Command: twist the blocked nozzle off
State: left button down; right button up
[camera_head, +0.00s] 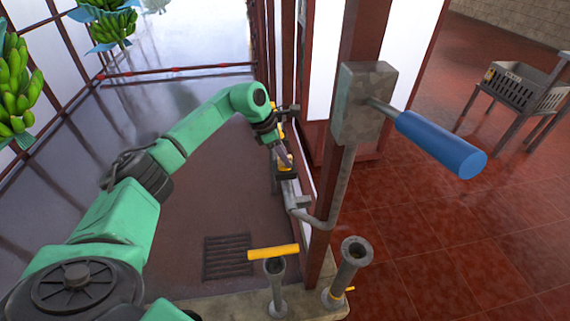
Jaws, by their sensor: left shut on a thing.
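My left gripper (284,166) is at the middle of the head view, at the end of my green arm. It is shut on a small yellow and dark piece, which looks like the nozzle (286,159), on the wall-side pipework. The fingers cover much of the nozzle, so its tip and any blockage cannot be made out. A grey pipe (318,222) runs from just below the gripper and bends up toward a grey box. My right gripper is not in view.
The grey box (362,103) on the red post carries a blue-handled lever (440,143) pointing right. Two upright pipe stubs (347,272) stand at the front, with a yellow bar handle (273,253). Green banana bunches (15,85) hang at left. A floor drain (227,257) lies below my arm.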

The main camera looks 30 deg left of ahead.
pick_arm(q)
jog(key=shift+r, duration=0.1)
jog(key=shift+r+p, duration=1.8)
jog(key=shift+r, duration=0.4)
notch_tip(320, 180, up, 5)
jog(key=p, duration=0.4)
jog(key=shift+f, duration=0.1)
